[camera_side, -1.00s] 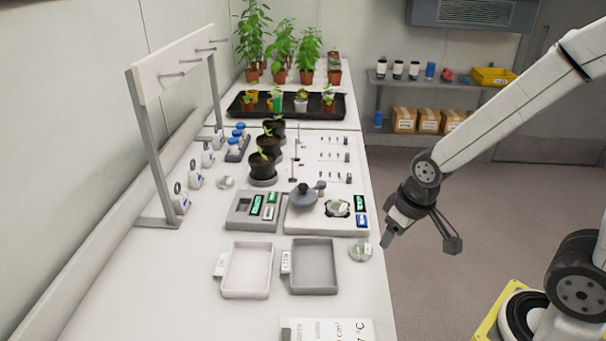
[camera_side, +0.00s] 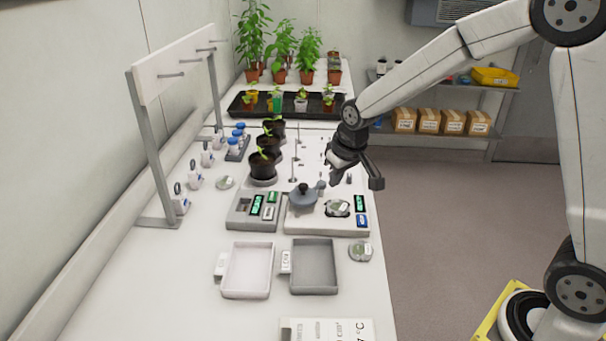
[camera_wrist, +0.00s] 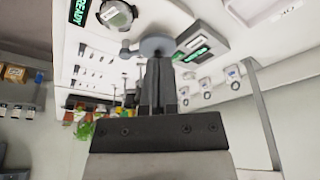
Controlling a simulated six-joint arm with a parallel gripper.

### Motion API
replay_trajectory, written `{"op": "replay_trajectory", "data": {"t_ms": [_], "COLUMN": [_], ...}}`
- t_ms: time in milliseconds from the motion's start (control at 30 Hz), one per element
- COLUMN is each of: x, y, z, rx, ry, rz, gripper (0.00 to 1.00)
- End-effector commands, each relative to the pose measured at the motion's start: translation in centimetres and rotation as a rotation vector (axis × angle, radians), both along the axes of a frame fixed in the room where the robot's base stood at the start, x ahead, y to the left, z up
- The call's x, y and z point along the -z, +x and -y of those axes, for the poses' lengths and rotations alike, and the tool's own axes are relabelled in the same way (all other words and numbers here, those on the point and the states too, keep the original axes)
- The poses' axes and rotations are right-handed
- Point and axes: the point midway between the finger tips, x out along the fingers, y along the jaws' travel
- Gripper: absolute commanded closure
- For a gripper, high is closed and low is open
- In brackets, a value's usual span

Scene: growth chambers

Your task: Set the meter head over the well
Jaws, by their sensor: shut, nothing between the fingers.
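The grey-blue meter head (camera_side: 304,197), a round disc with a knob and a short side arm, sits on the left part of the white meter unit (camera_side: 300,226). The well (camera_side: 337,208) is to its right, dark-rimmed, with a pale disc with green on it inside. In the wrist view the meter head (camera_wrist: 155,46) is just beyond my fingertips and the well (camera_wrist: 116,14) is to its upper left. My gripper (camera_side: 335,180) is shut and empty, above the bench behind and to the right of the meter head. I see no contact with it.
A grey unit with green displays (camera_side: 240,221) stands left of the meter. Two trays, one white (camera_side: 247,292) and one grey (camera_side: 314,288), lie in front, with a round dish (camera_side: 360,251) beside them. Dark pots (camera_side: 263,168) and thin upright rods stand behind.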

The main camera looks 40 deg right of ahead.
Motion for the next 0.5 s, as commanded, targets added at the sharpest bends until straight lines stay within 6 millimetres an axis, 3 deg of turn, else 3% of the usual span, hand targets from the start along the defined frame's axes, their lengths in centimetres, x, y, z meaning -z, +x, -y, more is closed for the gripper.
{"op": "replay_trajectory", "data": {"t_ms": [500], "x": [-1.2], "y": [9.8], "z": [1.1], "rx": [0.017], "ry": [-0.001], "rz": [0.038], "gripper": [1.0]}}
